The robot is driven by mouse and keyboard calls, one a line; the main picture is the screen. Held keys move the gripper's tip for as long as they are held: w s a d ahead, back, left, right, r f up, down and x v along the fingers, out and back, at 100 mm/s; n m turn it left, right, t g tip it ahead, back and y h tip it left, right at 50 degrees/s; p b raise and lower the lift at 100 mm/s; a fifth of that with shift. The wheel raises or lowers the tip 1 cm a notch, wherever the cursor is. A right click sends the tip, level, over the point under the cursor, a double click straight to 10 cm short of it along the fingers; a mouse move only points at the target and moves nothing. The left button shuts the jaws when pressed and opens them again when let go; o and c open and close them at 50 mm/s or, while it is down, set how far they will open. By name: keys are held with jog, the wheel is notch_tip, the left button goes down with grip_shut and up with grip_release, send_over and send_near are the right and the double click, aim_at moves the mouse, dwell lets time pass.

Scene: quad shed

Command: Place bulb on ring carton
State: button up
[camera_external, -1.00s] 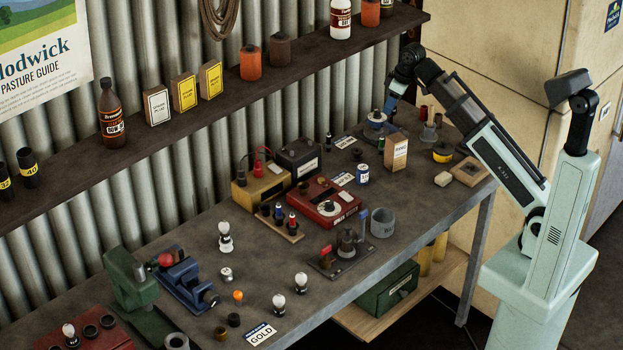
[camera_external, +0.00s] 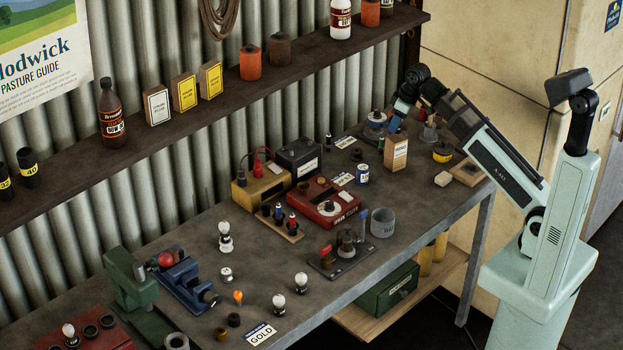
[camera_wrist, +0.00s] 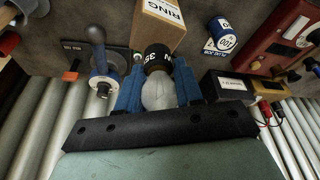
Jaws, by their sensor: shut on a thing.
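The ring carton (camera_external: 396,152) is a tan box with a white RING label, standing upright toward the right of the bench. It also shows at the top of the wrist view (camera_wrist: 160,22). My gripper (camera_external: 396,122) is beside the carton's top on the far side. In the wrist view its blue fingers (camera_wrist: 158,88) are shut on a bulb (camera_wrist: 159,95) with a pale glass and a black lettered collar. The collar overlaps the carton's lower edge in that view; I cannot tell whether they touch. The bulb is hidden in the external view.
A blue and white can (camera_external: 362,174) stands left of the carton. Several other bulbs (camera_external: 301,281) stand at the near left.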

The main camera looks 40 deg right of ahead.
jog(key=shift+f, duration=1.05)
jog(key=shift+f, duration=0.2)
jog(key=o, duration=1)
jog(key=shift+o, duration=0.2)
jog(key=shift+r, duration=0.15)
jog(key=v, duration=1.2)
jog(key=shift+d, duration=0.1)
